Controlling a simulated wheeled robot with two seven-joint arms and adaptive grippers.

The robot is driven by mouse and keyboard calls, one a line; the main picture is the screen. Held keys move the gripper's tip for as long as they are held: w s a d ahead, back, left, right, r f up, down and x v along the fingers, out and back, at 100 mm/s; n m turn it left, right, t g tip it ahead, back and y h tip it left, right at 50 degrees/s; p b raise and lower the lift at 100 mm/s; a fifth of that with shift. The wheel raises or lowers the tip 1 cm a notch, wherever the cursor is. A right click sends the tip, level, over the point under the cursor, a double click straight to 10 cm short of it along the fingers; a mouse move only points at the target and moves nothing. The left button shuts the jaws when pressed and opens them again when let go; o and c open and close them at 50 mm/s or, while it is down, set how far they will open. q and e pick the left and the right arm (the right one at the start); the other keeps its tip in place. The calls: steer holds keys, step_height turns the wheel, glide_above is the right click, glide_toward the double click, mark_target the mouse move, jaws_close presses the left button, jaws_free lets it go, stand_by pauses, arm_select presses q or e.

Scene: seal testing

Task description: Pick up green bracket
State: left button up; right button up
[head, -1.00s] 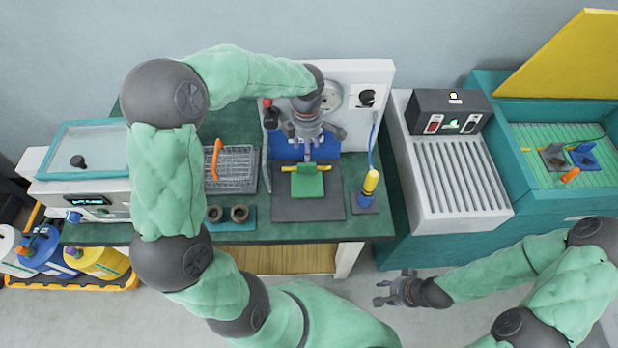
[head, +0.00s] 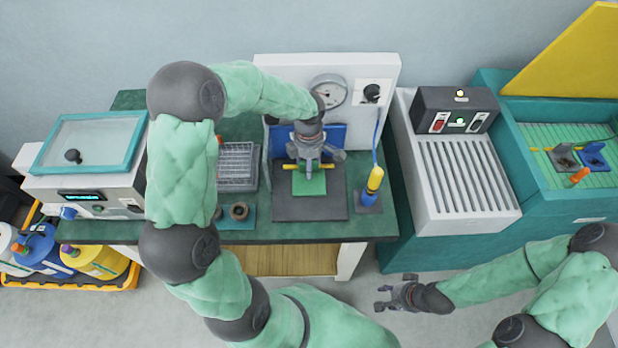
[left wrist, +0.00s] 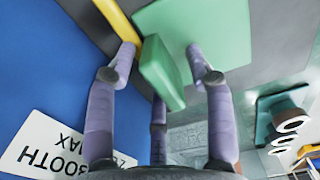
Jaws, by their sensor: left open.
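The green bracket (head: 309,184) lies on a dark grey plate (head: 310,207) at the station in the middle of the bench. In the left wrist view the bracket (left wrist: 205,35) shows a flat part and an upright tab (left wrist: 161,70). My left gripper (head: 308,168) is over the bracket, pointing down. In the left wrist view its open fingers (left wrist: 165,50) stand on either side of the upright tab; I cannot tell whether they touch it. A yellow bar (left wrist: 117,20) runs beside the tab. My right gripper (head: 388,293) hangs empty in front of the bench, fingers apart.
A blue panel (head: 335,137) stands right behind the bracket. A blue and yellow tool (head: 374,183) stands to the right, a wire basket (head: 237,164) and a teal block with rings (head: 238,222) to the left. A ribbed white unit (head: 460,185) is further right.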

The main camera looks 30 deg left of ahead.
mark_target(306, 182)
arm_select(q)
jaws_close()
steer(key=shift+r, duration=0.1)
steer(key=shift+r, duration=0.2)
step_height(306, 182, up, 4)
steer(key=shift+s+f+p, duration=0.15)
steer(key=shift+f+p, duration=0.05)
steer(key=shift+p, duration=0.45)
steer(key=s+d+r+p, duration=0.3)
steer(key=s+d+r, duration=0.2)
steer(key=s+r, duration=0.4)
steer(key=s, duration=0.3)
steer(key=shift+s+p, duration=0.3)
steer(key=shift+s, duration=0.05)
